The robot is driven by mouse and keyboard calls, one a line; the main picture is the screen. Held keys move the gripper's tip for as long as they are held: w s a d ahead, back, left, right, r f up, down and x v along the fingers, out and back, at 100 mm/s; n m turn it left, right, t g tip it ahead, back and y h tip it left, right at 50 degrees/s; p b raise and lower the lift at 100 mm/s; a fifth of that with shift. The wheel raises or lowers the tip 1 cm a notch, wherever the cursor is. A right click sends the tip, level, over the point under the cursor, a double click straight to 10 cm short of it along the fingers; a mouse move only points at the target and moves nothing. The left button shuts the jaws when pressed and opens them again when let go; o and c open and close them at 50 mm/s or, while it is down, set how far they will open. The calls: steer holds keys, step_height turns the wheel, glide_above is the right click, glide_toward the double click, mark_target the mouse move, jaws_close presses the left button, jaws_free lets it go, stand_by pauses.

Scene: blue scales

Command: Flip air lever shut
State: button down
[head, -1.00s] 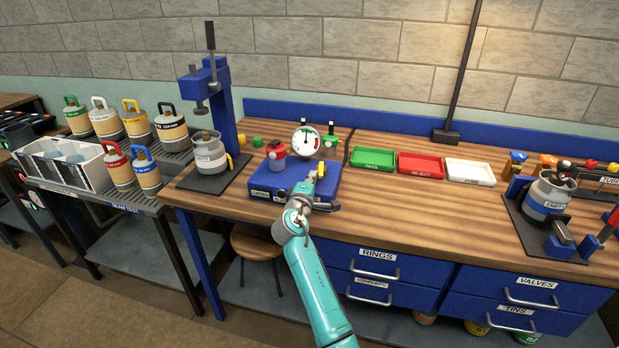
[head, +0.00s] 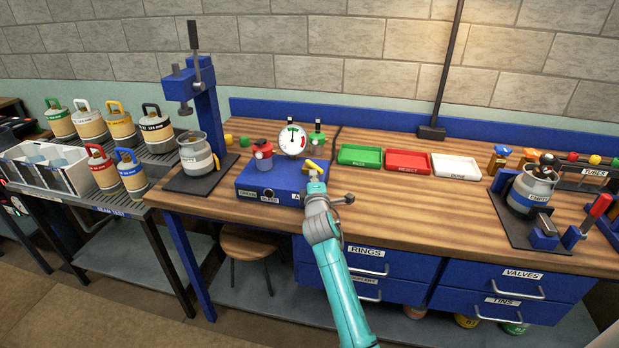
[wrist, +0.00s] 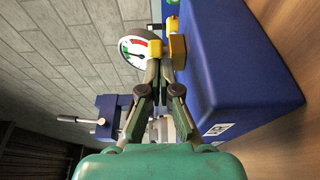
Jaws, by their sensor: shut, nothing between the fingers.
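The air lever (head: 317,165) is a yellow piece at the right end of the top of a blue box (head: 268,184) on the bench. Yellow parts also show at the fingertips in the wrist view, including a yellow block (wrist: 177,48). My gripper (head: 314,175) is at the box's right front, its tips close to the lever. In the wrist view the fingers of my gripper (wrist: 160,68) come together, with nothing between them. Whether they touch the lever I cannot tell. A round gauge (head: 292,140) with red and green marks stands behind the box.
A red-topped fitting (head: 262,152) stands on the box's left part. A blue press (head: 195,90) with a grey canister (head: 196,155) is to the left. Green (head: 366,156), red (head: 408,161) and white (head: 456,167) trays lie right. Bench top in front of the trays is clear.

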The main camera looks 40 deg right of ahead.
mark_target(323, 173)
steer(key=shift+s+d, duration=0.25)
steer(key=shift+d, duration=0.55)
steer(key=shift+s+d, duration=0.2)
steer(key=shift+d, duration=0.6)
steer(key=d, duration=0.2)
steer(key=shift+w+d, duration=0.15)
steer(key=shift+d, duration=0.2)
steer(key=shift+d+r, duration=0.2)
steer(key=shift+d, duration=0.15)
steer(key=shift+a, duration=0.1)
